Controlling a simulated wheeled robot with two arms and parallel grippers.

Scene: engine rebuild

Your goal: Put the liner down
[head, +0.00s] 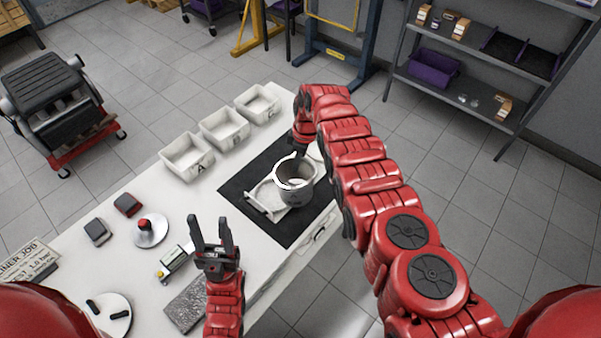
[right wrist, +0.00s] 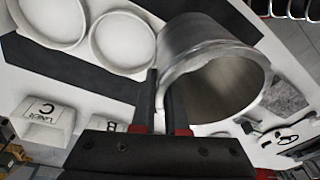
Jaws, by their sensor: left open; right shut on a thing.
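The liner (head: 297,187) is a grey metal cylinder with a bright rim, above the black mat (head: 236,190) in the head view. It also shows large in the right wrist view (right wrist: 202,42), its open end facing the camera. My right gripper (right wrist: 167,92) is shut on the liner's wall at the rim. In the head view the arm reaches in behind the liner, and the fingertips are mostly hidden. I cannot tell whether the liner touches what is below it. My left gripper (head: 211,235) is open and empty above the front of the bench.
A pale plate (head: 262,200) lies on the mat, partly behind the liner. White bins A (head: 187,157), B (head: 224,128) and C (head: 257,103) line the bench's far edge. A red-knobbed disc (head: 150,231), small blocks and a grey slab (head: 187,303) lie to the left.

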